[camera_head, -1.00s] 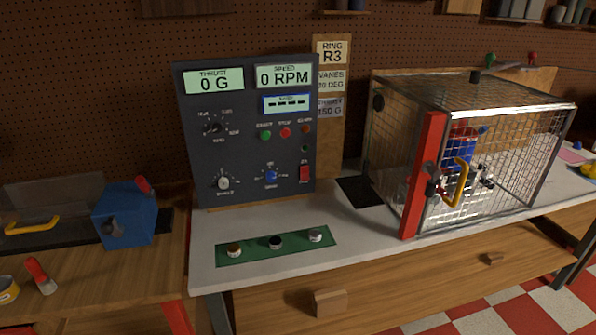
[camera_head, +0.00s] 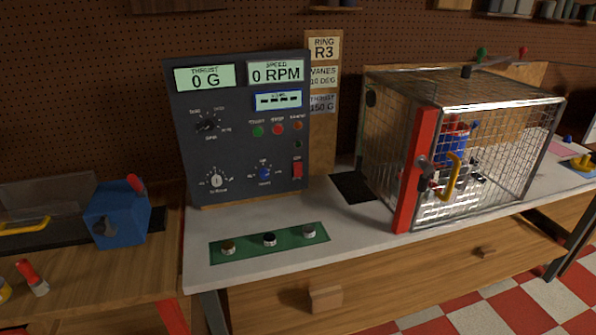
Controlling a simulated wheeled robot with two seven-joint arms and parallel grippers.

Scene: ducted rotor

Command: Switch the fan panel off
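The fan panel (camera_head: 230,150) is a dark upright box at the back of the white bench. Its thrust display (camera_head: 204,78) reads 0 G and its speed display (camera_head: 276,72) reads 0 RPM. A small blue-framed display (camera_head: 277,99) shows dashes. A red switch (camera_head: 297,170) sits at the panel's lower right; its position is too small to tell. Green, red and orange-red buttons (camera_head: 277,130) sit in a row above it. Knobs (camera_head: 216,181) are on the left and lower face. Neither of my grippers is in view.
A wire cage (camera_head: 480,110) with a red-edged door and yellow handle (camera_head: 453,178) stands right of the panel. A green mat (camera_head: 268,243) with several small round pieces lies in front. A blue box (camera_head: 117,214) is at left. A drawer knob (camera_head: 325,298) juts from the front.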

